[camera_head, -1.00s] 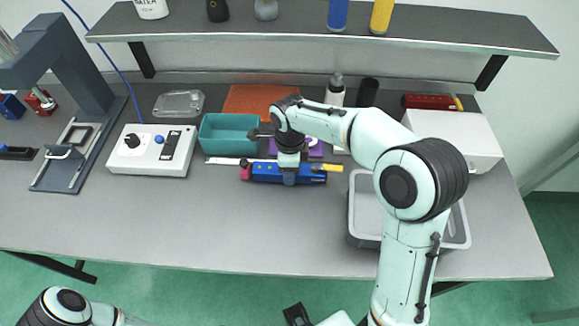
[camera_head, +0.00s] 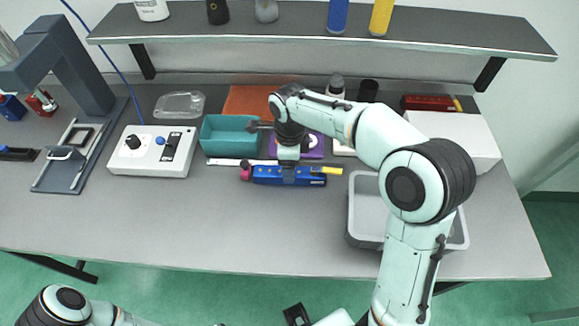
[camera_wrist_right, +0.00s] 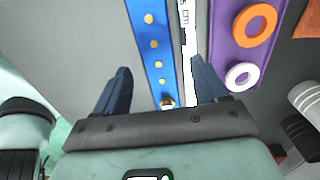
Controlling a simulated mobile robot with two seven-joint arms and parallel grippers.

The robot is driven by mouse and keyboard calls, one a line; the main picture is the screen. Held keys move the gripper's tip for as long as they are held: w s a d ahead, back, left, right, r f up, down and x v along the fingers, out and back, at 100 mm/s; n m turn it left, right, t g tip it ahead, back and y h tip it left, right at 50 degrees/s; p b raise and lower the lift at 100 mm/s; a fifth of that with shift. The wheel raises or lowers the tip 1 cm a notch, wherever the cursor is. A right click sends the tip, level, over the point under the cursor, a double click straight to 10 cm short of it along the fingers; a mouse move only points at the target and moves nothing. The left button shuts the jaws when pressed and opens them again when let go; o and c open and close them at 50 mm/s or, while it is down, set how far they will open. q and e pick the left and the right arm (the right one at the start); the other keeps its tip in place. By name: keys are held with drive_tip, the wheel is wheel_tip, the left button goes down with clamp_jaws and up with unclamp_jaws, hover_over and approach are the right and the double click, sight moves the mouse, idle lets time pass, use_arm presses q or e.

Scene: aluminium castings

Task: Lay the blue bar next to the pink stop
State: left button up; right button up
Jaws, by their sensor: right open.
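The blue bar (camera_head: 265,175) lies on the table along the near side of a white ruler strip. Its left end is close to the pink stop (camera_head: 245,173); I cannot tell whether they touch. My right gripper (camera_head: 288,178) is over the middle of the bar, pointing down. In the right wrist view the bar (camera_wrist_right: 152,45) shows a row of yellow dots and runs between the open fingers of my right gripper (camera_wrist_right: 162,88). The fingers stand apart from its sides. The pink stop is outside that view.
The ruler strip (camera_wrist_right: 188,45) and a purple plate (camera_wrist_right: 238,50) with orange and white rings lie just behind the bar. A teal bin (camera_head: 228,147) stands behind left, a grey tray (camera_head: 366,235) to the right. The table in front is clear.

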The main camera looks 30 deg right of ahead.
wheel_tip(320, 180, up, 9)
drive_tip(key=p, duration=0.1)
drive_tip(key=shift+r, duration=0.2)
idle(0.5)
